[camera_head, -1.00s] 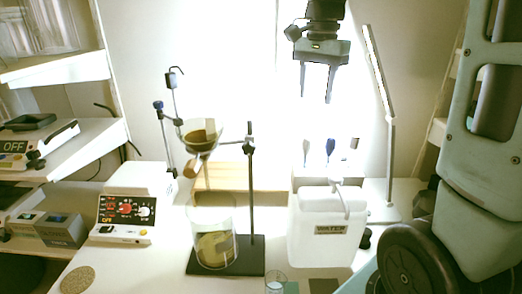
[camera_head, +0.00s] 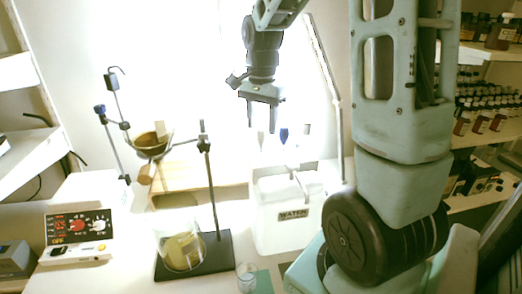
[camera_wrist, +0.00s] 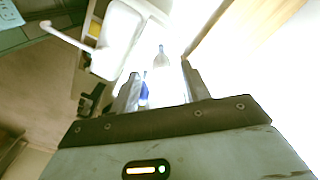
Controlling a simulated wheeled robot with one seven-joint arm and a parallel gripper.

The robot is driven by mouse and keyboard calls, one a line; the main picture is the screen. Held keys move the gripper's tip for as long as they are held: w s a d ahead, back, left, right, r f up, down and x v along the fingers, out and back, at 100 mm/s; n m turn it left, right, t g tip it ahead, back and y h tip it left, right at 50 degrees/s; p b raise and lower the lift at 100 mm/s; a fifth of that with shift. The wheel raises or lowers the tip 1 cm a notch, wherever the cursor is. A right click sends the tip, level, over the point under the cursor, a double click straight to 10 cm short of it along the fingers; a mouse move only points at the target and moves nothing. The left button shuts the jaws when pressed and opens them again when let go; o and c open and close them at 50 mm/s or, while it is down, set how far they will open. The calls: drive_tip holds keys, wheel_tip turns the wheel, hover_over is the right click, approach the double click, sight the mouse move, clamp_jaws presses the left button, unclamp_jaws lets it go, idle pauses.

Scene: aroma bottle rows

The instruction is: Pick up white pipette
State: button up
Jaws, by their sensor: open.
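The white pipette (camera_head: 261,139) stands upright behind the water container, pale against the bright background. In the wrist view the white pipette (camera_wrist: 161,58) shows beyond the gap between my fingers, apart from both. My gripper (camera_head: 263,125) is open and points down, just above the white pipette in the head view. In the wrist view my gripper (camera_wrist: 160,72) has nothing between its fingertips. A blue pipette (camera_head: 284,135) stands just right of the white one. It also shows in the wrist view (camera_wrist: 143,92), near the left finger. The lower part of the white pipette is washed out.
The white water container (camera_head: 280,228) stands in front of the pipettes. A ring stand (camera_head: 208,180) with a funnel (camera_head: 152,142) and a glass beaker (camera_head: 180,247) stands to the left. A slanted lamp arm (camera_head: 324,70) rises at the right. Shelves of bottles (camera_head: 485,110) are at far right.

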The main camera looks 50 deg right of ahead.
sight(261, 152)
wheel_tip(261, 152, down, 5)
drive_tip(key=shift+w+f+p, duration=0.1)
drive_tip(key=shift+p, duration=0.35)
drive_tip(key=c, duration=0.7)
